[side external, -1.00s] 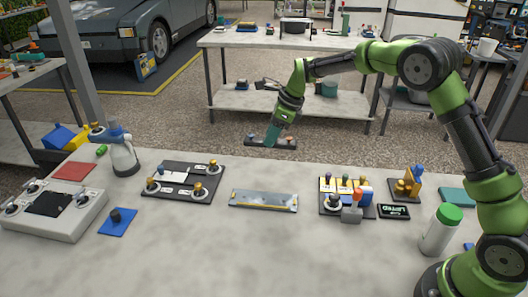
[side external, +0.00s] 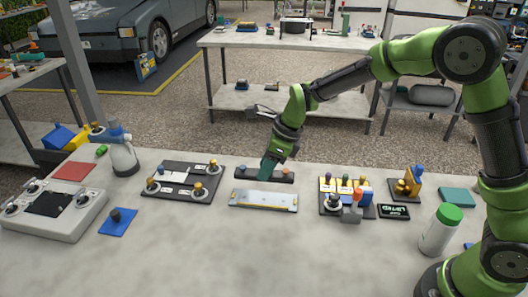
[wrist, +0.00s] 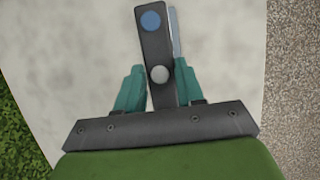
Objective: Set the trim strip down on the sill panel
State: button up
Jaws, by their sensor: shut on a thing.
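The trim strip is a dark bar with knobs (side external: 247,174). In the wrist view the strip (wrist: 153,45) shows a blue knob and a grey knob. My gripper (side external: 267,171) is shut on it; its teal fingers (wrist: 159,68) are on both sides of the strip near the grey knob. The sill panel (side external: 263,200) is a flat grey-blue plate with yellowish edging, lying on the table. The strip is behind the panel in the side view, roughly parallel to it. I cannot tell how high the strip is above the table.
On the table (side external: 220,255), a dark board with knobs (side external: 181,181) stands left of the panel and a tool tray (side external: 346,195) right of it. A small display (side external: 394,212) and a green-capped bottle (side external: 439,231) are farther right. The front middle is bare.

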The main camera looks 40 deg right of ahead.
jog(key=shift+w, duration=0.1)
jog(key=shift+f, duration=3.35)
jog(key=shift+f, duration=0.45)
jog(key=o, duration=1.2)
jog(key=v, duration=1.7)
jog(key=shift+f, duration=0.1)
